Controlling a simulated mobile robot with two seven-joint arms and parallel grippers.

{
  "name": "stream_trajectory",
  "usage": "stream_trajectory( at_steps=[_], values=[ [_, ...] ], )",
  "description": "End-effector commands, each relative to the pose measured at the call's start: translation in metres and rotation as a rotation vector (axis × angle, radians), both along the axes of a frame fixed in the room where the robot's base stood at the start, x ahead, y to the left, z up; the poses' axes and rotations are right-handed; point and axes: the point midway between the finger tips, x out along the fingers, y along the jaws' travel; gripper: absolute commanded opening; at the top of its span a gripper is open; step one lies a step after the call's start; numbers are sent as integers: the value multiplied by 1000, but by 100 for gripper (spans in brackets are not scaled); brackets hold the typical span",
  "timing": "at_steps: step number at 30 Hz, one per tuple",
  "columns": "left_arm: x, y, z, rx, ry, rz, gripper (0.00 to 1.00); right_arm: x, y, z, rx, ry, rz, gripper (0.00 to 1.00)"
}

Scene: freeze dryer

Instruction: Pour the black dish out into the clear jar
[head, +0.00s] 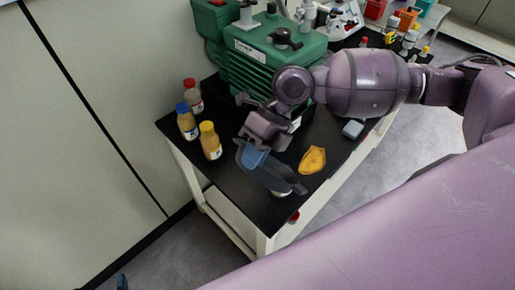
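My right gripper (256,158) reaches down over the black bench top, its bluish finger against a dark, tilted, elongated shape that looks like the black dish (275,179). It appears shut on the dish's upper left end. The dish's lower right end hangs over a small pale, clear thing (283,194), probably the clear jar, mostly hidden under the dish. I cannot see contents or any pouring. A small dark blue tip (122,282) at the bottom edge is probably part of my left gripper; its opening is out of view.
Bottles with red (193,97), blue (186,121) and yellow (210,141) caps stand left of the gripper. The green machine (270,62) stands behind. The bench's front edge is close.

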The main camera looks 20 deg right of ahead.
Motion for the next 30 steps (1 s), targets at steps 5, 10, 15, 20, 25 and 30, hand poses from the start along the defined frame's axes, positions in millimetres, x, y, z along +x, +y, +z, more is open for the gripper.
stream_trajectory(
  at_steps=[5, 10, 15, 20, 25, 30],
  values=[
    [-2, 1, -4, 1, 5, 1, 100, -3, 9, -8, -70, -27, 4, 0],
    [-5, 1, -11, 1, 12, 3, 100, -6, 16, -17, -139, -51, 4, 0],
    [-7, 2, -18, 2, 17, 3, 100, -8, 23, -26, -206, -77, 4, 0],
    [-7, 2, -23, 2, 19, 3, 100, -10, 28, -34, -271, -98, 4, 0],
    [-7, 2, -28, 2, 20, 2, 100, -12, 34, -42, -339, -125, 2, 0],
    [-6, 1, -38, 2, 22, 1, 100, -14, 39, -54, -406, -149, 3, 0]
  ],
)
